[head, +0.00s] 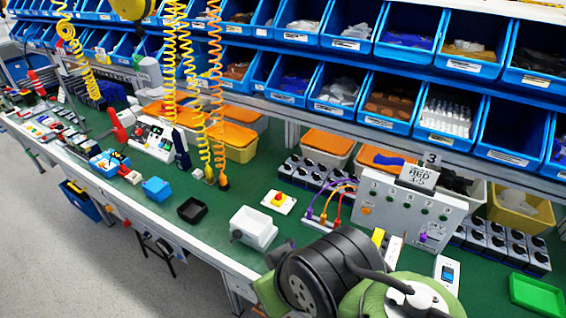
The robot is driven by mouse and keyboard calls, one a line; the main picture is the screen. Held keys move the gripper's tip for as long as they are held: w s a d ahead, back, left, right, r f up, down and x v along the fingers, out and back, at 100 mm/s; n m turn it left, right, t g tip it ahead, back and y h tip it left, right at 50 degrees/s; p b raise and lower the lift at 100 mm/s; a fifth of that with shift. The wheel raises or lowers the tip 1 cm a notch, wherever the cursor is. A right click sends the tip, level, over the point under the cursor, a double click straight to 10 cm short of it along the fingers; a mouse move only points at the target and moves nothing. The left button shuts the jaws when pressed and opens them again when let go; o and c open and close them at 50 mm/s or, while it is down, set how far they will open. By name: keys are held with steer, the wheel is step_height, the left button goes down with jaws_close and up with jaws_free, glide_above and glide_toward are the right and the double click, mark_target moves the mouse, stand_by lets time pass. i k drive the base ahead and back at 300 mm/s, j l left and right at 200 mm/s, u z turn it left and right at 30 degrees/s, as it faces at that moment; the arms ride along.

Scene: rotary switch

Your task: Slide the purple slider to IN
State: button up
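A grey sloped control panel (400,205) stands on the green bench at the right. A small purple part (423,238), which looks like the purple slider, sits low on the panel's front, right of its middle. Its exact position along any track and an IN marking are too small to read.
Red, orange and purple cables (333,204) stand left of the panel. A white box (254,228), a black tray (192,210) and a green tray (537,295) lie on the bench. Coiled yellow hoses (202,130) hang at left. Blue bins (392,98) line the back.

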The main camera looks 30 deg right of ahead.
mark_target(423, 236)
steer(key=z, duration=1.4)
